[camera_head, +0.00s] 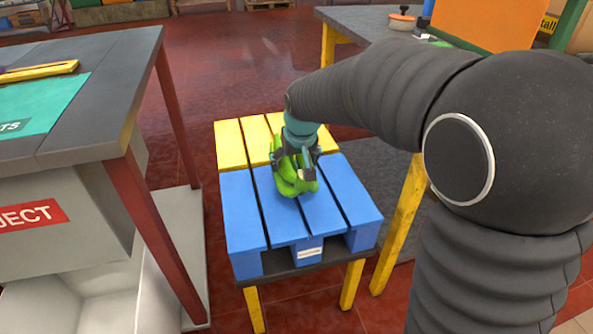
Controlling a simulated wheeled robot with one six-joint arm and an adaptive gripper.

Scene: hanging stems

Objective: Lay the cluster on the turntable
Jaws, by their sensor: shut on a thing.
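The cluster (289,188) is a bunch of bright green, banana-like fruit in the middle of the head view. My gripper (296,164) points down and is shut on the cluster, its fingers around the upper part. The cluster is over a slatted platform (241,205) with blue slats in front and yellow slats behind. I cannot tell whether the cluster's underside touches the slats. This platform sits on a dark board with yellow legs. I cannot tell whether it is the turntable; no round turntable shows clearly.
A dark-topped table (110,110) with red legs stands at left, with a teal mat (45,105) on it. A white bin with a red REJECT label (30,216) is below. Another dark table (360,20) stands behind right. Red floor (240,50) is open behind.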

